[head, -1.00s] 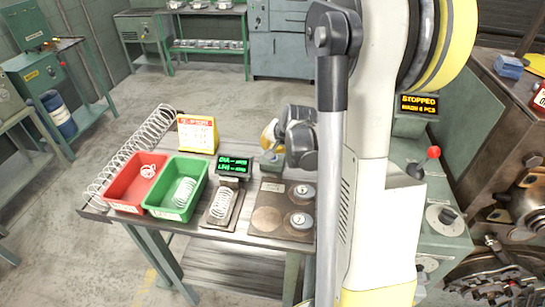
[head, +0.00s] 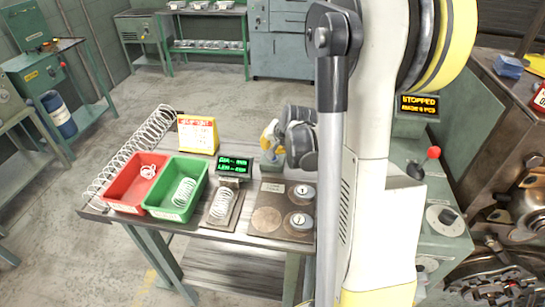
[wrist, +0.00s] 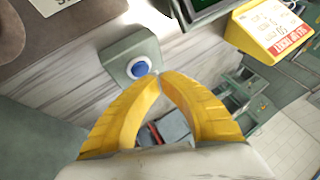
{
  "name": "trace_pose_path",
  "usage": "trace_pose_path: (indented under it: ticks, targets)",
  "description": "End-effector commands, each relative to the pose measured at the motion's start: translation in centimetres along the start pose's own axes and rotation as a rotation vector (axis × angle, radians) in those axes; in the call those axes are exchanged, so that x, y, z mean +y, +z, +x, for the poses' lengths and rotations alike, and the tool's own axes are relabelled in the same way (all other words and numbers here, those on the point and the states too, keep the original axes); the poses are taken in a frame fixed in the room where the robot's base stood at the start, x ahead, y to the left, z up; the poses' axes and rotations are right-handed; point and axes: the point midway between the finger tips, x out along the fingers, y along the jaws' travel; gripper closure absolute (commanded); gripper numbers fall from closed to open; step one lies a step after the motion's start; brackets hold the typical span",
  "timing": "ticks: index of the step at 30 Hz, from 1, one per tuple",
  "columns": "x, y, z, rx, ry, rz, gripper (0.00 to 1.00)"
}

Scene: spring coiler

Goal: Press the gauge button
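The gauge button is a blue round button (wrist: 140,68) with a pale ring on a grey-green box (wrist: 118,65), seen in the wrist view. In the head view the small box (head: 270,163) stands on the bench, right of the gauge display (head: 234,165) with green text. My gripper (wrist: 160,75) has yellow fingers with tips together, empty, appearing beside the button; contact cannot be told. In the head view my gripper (head: 269,137) is above the box, partly hidden by my arm.
A red bin (head: 128,200) and a green bin (head: 166,211) stand at the bench's left, with a long coil (head: 128,150) behind. A yellow sign (head: 197,135) stands near the display. A plate with round weights (head: 268,218) lies in front of the button box.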

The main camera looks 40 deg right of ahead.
Motion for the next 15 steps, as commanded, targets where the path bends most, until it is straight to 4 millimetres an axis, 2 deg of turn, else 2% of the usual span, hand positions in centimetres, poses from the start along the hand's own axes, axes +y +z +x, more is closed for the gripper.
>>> trace_pose_path:
  ticks: [6, 15]
  targets:
    - [0.36, 0.36, 0.68, 0.000, 0.000, 0.000, 1.00]
    - [0.33, 0.33, 0.62, 0.000, 0.000, 0.000, 1.00]
